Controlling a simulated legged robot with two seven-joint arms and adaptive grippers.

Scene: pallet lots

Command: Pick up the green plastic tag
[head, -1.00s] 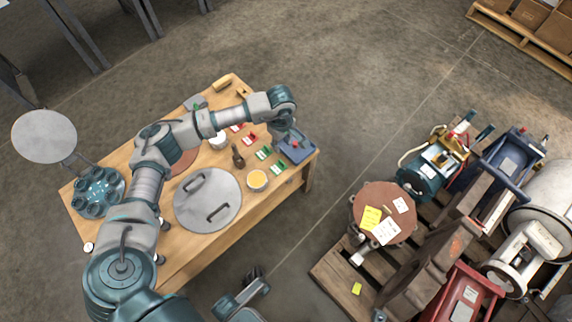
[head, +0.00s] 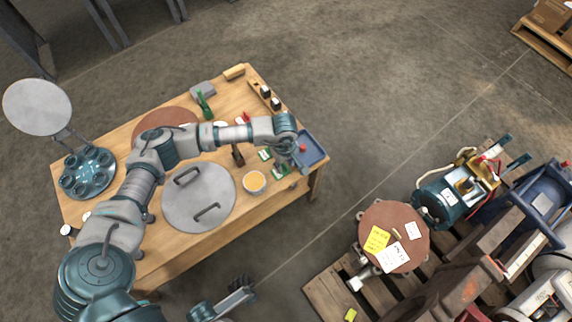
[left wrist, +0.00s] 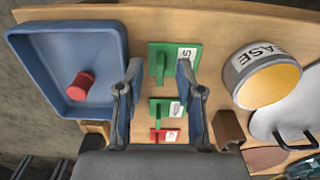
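Two green tags lie on the wooden bench (head: 200,232), at the near right side in the head view: one tag (head: 265,155) is farther back and one (head: 281,170) nearer the edge. In the left wrist view, one green tag with a white label (left wrist: 160,66) lies between my left gripper's fingertips (left wrist: 159,66). Another green tag (left wrist: 160,107) and a red tag (left wrist: 158,135) lie behind it. My left gripper (head: 298,166) is open and empty above the tags, its fingers on either side. My right gripper (head: 242,293) is low, off the bench; its opening is unclear.
A blue tray (left wrist: 62,55) with a red cylinder (left wrist: 80,86) lies beside the tags. A tub of yellow grease (head: 254,182) stands on their other side, near a round grey lid (head: 198,197) with handles. A loaded pallet (head: 330,291) stands right of the bench; floor lies between.

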